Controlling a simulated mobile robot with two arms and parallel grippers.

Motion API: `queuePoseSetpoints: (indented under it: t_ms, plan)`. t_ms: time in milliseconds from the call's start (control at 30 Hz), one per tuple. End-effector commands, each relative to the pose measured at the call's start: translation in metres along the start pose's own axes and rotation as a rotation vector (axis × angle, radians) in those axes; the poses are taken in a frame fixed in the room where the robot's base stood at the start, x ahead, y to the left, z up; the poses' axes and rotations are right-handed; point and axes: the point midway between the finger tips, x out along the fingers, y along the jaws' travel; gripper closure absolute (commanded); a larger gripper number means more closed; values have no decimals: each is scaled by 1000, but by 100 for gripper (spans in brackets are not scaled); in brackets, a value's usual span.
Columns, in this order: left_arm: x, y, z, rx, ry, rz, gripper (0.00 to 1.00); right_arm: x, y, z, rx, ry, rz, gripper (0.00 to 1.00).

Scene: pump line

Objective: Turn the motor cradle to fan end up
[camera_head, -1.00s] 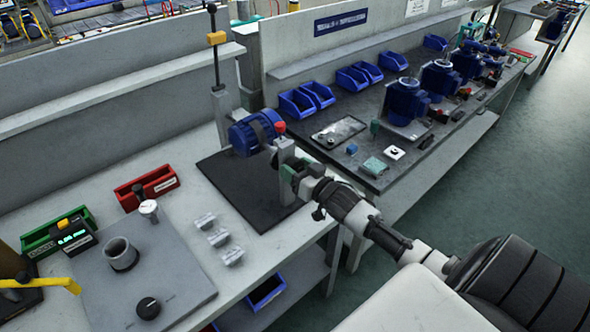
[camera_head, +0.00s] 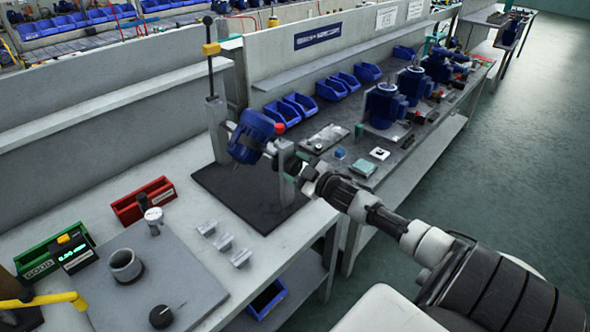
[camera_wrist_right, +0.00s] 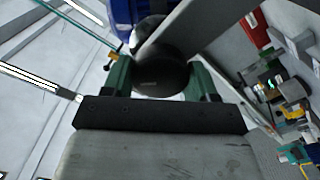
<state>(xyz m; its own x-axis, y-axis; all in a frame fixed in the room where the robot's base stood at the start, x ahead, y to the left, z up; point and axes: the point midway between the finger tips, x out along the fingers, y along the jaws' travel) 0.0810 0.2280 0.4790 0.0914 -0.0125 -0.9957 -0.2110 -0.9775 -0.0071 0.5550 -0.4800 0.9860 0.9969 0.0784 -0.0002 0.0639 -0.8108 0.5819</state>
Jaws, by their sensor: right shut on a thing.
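The motor cradle has a blue motor (camera_head: 250,138) hung between a tall grey post (camera_head: 217,130) and a shorter post (camera_head: 285,172). The motor is tilted, neither level nor fully upright. A red knob (camera_head: 280,128) tops the shorter post. My right gripper (camera_head: 303,182) is at the outer side of the shorter post. In the right wrist view its green fingers are shut on a dark round handwheel (camera_wrist_right: 162,75), with the blue motor (camera_wrist_right: 137,12) beyond it. I cannot tell which motor end is the fan end. My left gripper is not in view.
The cradle stands on a dark mat (camera_head: 245,205). Red (camera_head: 143,200) and green (camera_head: 50,250) bins and a grey plate (camera_head: 180,285) are to the left. The back bench (camera_head: 380,165) carries blue bins and several motors. Green floor (camera_head: 510,170) lies open at right.

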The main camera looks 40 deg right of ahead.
Motion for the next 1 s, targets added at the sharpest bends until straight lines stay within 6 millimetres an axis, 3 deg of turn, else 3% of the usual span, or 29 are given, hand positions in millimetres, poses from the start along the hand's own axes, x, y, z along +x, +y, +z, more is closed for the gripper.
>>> queuePoseSetpoints:
  t_ms: [600, 1000]
  plan:
    - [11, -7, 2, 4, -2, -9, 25, 0, -2, 1, -548, 1, 1, 84]
    - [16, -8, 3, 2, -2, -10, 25, 0, -2, 1, -727, 0, 0, 84]
